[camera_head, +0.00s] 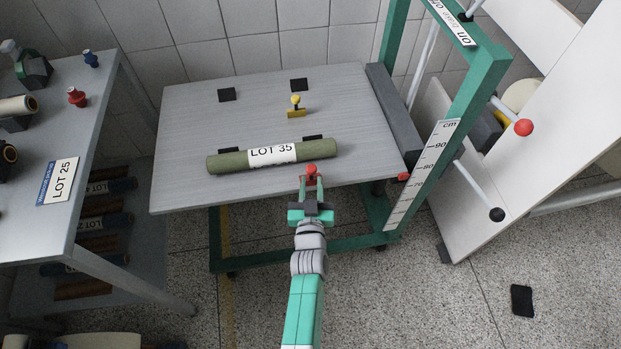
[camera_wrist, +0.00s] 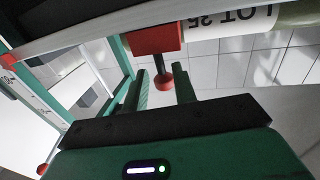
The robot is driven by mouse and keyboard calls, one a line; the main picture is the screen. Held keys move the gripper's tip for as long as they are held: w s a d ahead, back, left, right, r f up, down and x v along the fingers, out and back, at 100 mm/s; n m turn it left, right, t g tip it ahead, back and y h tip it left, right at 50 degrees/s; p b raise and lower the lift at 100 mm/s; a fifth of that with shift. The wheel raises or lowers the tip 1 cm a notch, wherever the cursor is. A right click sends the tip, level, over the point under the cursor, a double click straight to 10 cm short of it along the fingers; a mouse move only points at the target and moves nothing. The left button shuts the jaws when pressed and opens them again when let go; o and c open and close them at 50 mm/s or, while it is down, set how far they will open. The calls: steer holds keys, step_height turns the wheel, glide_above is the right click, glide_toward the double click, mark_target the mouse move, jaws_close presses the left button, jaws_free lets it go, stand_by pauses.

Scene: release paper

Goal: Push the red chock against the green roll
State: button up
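The green roll (camera_head: 222,161), with a white LOT 35 label, lies across the front part of the grey tabletop. The red chock (camera_head: 311,168) is at the table's front edge, just in front of the roll's right part. In the wrist view, the chock's red block (camera_wrist: 157,38) shows beside the roll's label, with a dark stem and knob toward me. I cannot tell whether the chock touches the roll.
A yellow chock (camera_head: 296,107) stands behind the roll. Black pads (camera_head: 227,94) lie on the tabletop (camera_head: 185,120). A dark grey bar (camera_head: 392,115) and a green frame with a cm scale (camera_head: 422,173) stand at the right. A side table (camera_head: 85,150) is at the left.

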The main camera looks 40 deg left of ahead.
mark_target(312, 176)
steer(key=b+x, duration=0.1)
steer(key=x, duration=0.3)
steer(key=shift+r+b, duration=0.1)
steer(key=shift+b, duration=0.25)
jaws_close()
